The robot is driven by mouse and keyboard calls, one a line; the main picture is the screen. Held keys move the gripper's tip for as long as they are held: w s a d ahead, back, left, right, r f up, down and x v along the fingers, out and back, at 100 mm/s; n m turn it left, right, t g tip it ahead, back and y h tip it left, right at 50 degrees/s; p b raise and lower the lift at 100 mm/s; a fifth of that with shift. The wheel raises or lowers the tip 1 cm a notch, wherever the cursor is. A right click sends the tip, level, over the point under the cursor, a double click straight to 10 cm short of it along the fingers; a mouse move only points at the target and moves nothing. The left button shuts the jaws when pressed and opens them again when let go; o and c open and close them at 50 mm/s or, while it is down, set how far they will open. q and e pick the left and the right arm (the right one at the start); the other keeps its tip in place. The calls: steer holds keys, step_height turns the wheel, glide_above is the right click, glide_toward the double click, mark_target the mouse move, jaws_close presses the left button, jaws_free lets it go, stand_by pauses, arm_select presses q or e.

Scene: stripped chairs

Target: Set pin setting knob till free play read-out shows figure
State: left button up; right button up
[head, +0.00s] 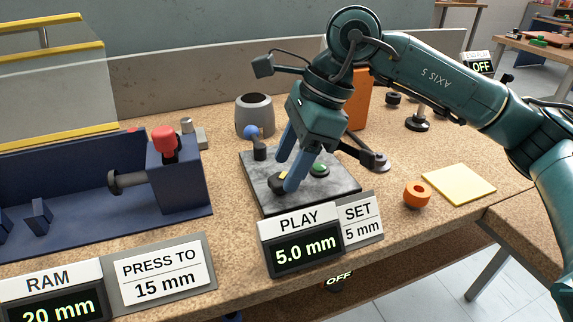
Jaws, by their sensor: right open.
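The setting knob (275,184), dark with a yellow mark, sits on a dark grey plate (340,187). My right gripper (286,174) reaches down to it with blue fingers. The fingers are apart, one on the far side of the knob and one at its near side; I cannot tell whether they touch it. The free play read-out (307,248) in front of the plate shows 5.0 mm. The card (361,220) beside it says SET 5 mm. My left gripper is not in view.
Left stands a blue press (180,180) with a RAM read-out (52,300) at 20 mm. A grey cup (254,117) stands behind.

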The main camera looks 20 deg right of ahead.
arm_select(q)
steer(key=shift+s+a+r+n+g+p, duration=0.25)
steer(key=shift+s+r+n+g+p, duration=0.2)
steer(key=shift+p, duration=0.6)
arm_select(e)
steer(key=v, duration=1.1)
steer(key=shift+r, duration=0.15)
steer(key=shift+d, duration=0.1)
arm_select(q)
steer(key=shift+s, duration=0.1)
